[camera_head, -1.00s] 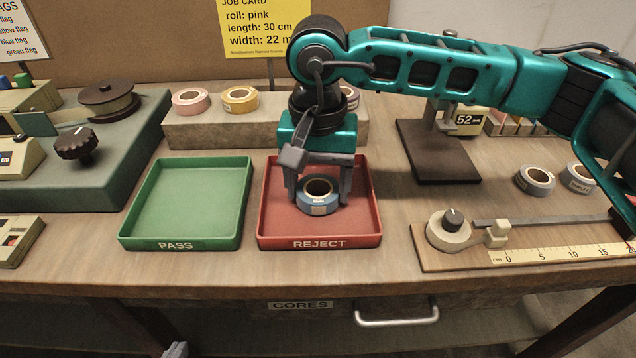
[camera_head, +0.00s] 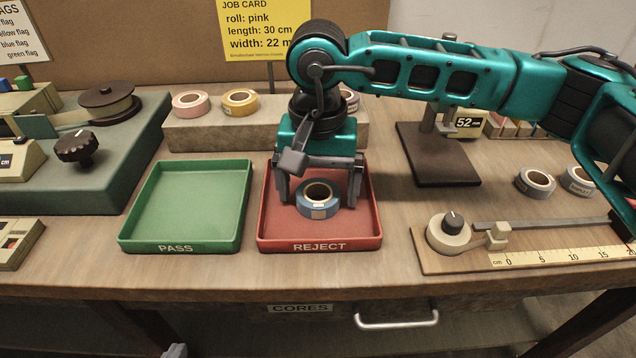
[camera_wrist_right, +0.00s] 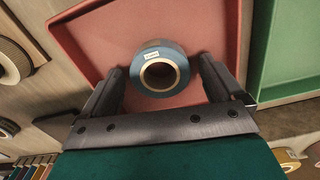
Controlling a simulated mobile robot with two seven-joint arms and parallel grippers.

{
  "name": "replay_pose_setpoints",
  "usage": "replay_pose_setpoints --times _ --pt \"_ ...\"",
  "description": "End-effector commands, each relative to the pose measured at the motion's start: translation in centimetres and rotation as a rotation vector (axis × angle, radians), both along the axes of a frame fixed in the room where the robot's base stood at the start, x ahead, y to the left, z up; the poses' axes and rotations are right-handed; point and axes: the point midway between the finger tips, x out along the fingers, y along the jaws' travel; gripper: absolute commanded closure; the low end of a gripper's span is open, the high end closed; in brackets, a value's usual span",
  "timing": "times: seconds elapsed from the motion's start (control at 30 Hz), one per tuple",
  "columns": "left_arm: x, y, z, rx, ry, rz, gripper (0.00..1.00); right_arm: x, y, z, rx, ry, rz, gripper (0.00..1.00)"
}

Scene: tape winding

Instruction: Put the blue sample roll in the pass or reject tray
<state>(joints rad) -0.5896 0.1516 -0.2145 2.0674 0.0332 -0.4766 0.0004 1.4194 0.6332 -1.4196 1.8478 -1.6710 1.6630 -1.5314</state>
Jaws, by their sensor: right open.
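The green PASS tray (camera_head: 190,200) stands to the left of the red tray and is empty. Of my left gripper, only a small grey tip (camera_head: 175,350) shows at the bottom edge; its fingers cannot be made out.
Pink (camera_head: 190,103) and yellow rolls (camera_head: 240,101) sit on a raised block behind the trays. A measuring board (camera_head: 450,260) lies to the right, with two grey rolls (camera_head: 535,182) behind it. A green machine (camera_head: 85,180) stands at the left.

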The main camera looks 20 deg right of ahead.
Motion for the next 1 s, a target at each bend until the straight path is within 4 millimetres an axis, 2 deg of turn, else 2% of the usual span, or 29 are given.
replay_pose_setpoints --times 0.3,0.5,0.7,1.0 --pt "-0.2 0.1 1.1 0.004 0.003 -0.003 1.00 0.1 0.1 6.6 0.002 -0.004 0.000 0.06" --pt "-0.2 0.1 1.6 0.003 0.003 -0.003 1.00 0.1 0.1 10.3 0.001 -0.004 -0.001 0.06" --pt "-0.2 0.1 1.8 0.003 0.003 -0.003 1.00 0.1 0.0 11.9 0.001 -0.001 -0.002 0.06" --pt "-0.2 -0.1 1.8 -0.003 0.004 0.001 1.00 0.1 0.0 12.0 0.000 0.000 -0.001 0.06"
